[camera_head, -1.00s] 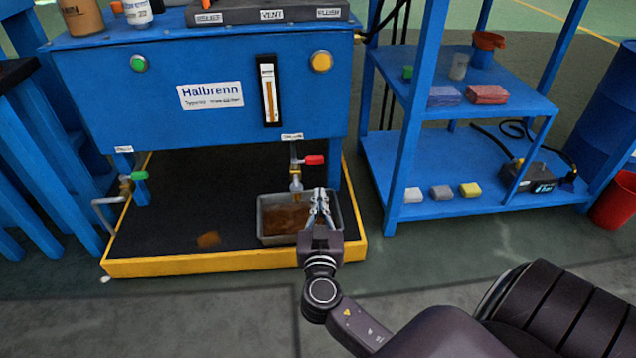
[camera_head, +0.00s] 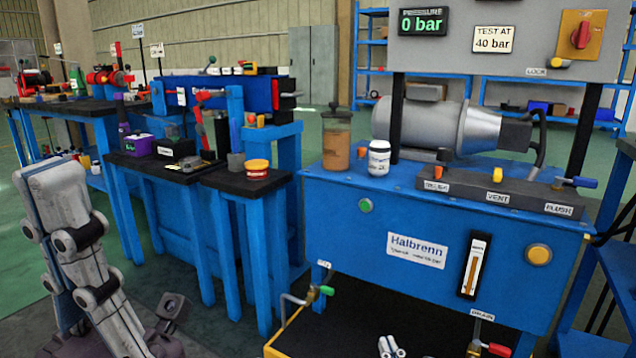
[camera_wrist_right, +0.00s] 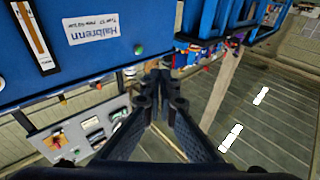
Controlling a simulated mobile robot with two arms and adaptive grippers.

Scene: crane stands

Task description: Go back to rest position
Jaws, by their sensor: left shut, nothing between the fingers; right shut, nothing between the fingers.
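My left gripper (camera_head: 50,190) stands large and close at the left of the head view, fingers pointing up. It is shut and empty, in front of the dark-topped bench and clear of it. My right gripper (camera_head: 391,346) shows only by its fingertips at the bottom edge of the head view, in front of the blue Halbrenn unit (camera_head: 340,240). In the right wrist view the right gripper (camera_wrist_right: 160,85) is shut with nothing between its fingers. The Halbrenn unit (camera_wrist_right: 75,75) shows there too, turned over. The rest of the right arm is hidden below the head view.
A green-handled valve (camera_head: 325,290) and a red-handled drain valve (camera_head: 497,349) stick out below the unit, near my right gripper. A yellow-edged tray (camera_head: 275,350) lies below. Benches (camera_head: 235,180) with tools stand left of the unit. A blue shelf (camera_head: 612,270) stands at the right edge.

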